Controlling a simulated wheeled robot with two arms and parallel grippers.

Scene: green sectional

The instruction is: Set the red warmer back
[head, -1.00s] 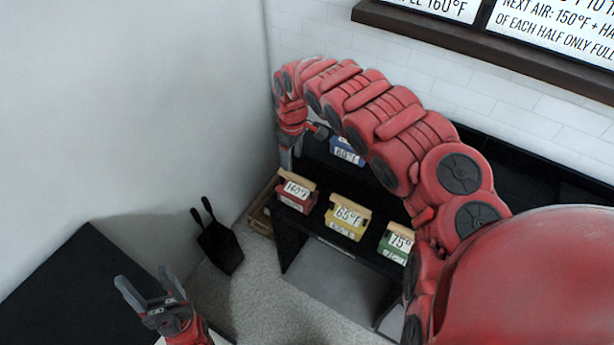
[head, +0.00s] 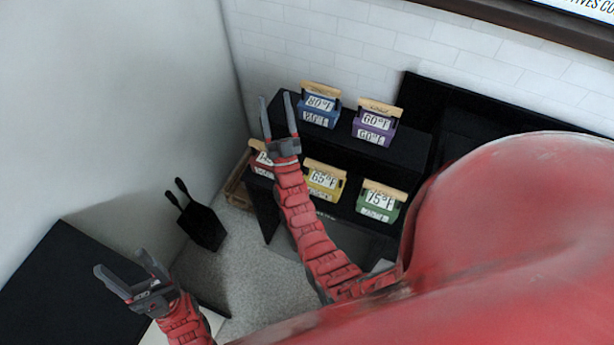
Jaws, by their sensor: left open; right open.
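The red warmer (head: 263,171), a small box with a wooden handle, stands at the left end of the lower black shelf. My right arm's wrist partly covers it, and only part of its white label shows. My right gripper (head: 276,98) is open and empty, its fingers pointing up the picture, above the red warmer in the picture and left of the blue warmer (head: 319,116). I cannot tell its height over the shelf. My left gripper (head: 120,261) is open and empty at the lower left, away from the warmers.
A yellow warmer (head: 324,185) and a green warmer (head: 379,206) stand on the lower shelf. The blue and a purple warmer (head: 373,129) stand on the upper shelf (head: 345,135). A wooden crate (head: 236,190) and a black dustpan (head: 200,225) are at the left.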

